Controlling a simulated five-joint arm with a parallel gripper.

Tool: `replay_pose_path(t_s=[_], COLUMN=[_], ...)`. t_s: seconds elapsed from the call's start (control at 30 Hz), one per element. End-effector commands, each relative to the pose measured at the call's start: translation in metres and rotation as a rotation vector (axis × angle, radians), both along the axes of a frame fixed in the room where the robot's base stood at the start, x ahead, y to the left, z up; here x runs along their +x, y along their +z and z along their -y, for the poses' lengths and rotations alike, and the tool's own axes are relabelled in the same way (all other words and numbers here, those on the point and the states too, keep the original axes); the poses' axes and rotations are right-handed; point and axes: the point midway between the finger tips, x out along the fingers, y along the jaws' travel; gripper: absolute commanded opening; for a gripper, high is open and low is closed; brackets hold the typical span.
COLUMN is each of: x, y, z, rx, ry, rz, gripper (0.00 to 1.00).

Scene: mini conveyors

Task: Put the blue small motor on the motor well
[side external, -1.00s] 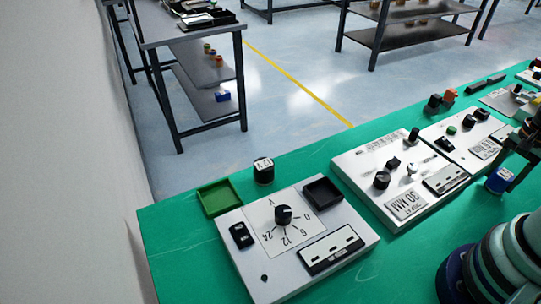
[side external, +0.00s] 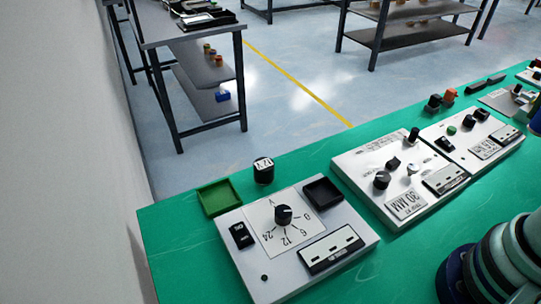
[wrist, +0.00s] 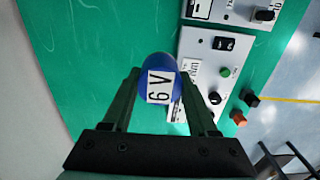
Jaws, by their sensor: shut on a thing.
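The blue small motor (wrist: 156,64), with a white "6 V" label, is between the two fingers of my gripper (wrist: 159,88) in the wrist view. The gripper is shut on it. In the side view only a blue patch of the motor (side external: 536,122) shows at the right edge, and the gripper is mostly out of frame. I cannot tell for sure which part is the motor well. A black square open box (side external: 323,193) sits on the nearest dial panel, and a green square tray (side external: 219,198) lies beside that panel.
A black cylinder labelled "12 V" (side external: 263,171) stands behind the nearest panel (side external: 262,272). Other control panels (side external: 398,178) line the green table (side external: 188,262), with small black and orange parts (side external: 449,95) behind them. The green surface at front left is clear.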

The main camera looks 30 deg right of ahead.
Motion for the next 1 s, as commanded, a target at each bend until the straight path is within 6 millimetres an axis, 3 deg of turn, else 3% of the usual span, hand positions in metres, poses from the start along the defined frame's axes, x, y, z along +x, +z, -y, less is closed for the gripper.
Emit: replay_pose_path(t_s=[0.17, 0.37, 0.7, 1.0], x=[0.01, 0.057, 0.147, 0.195], y=[0.012, 0.017, 0.026, 0.034], z=[-0.004, -0.029, -0.116, -0.219], rx=[-0.002, -0.001, -0.001, -0.001], ry=[0.036, 0.209, 0.612, 0.965], rz=[0.001, 0.001, 0.001, 0.002], gripper=[0.0, 0.0, 0.0, 0.0])
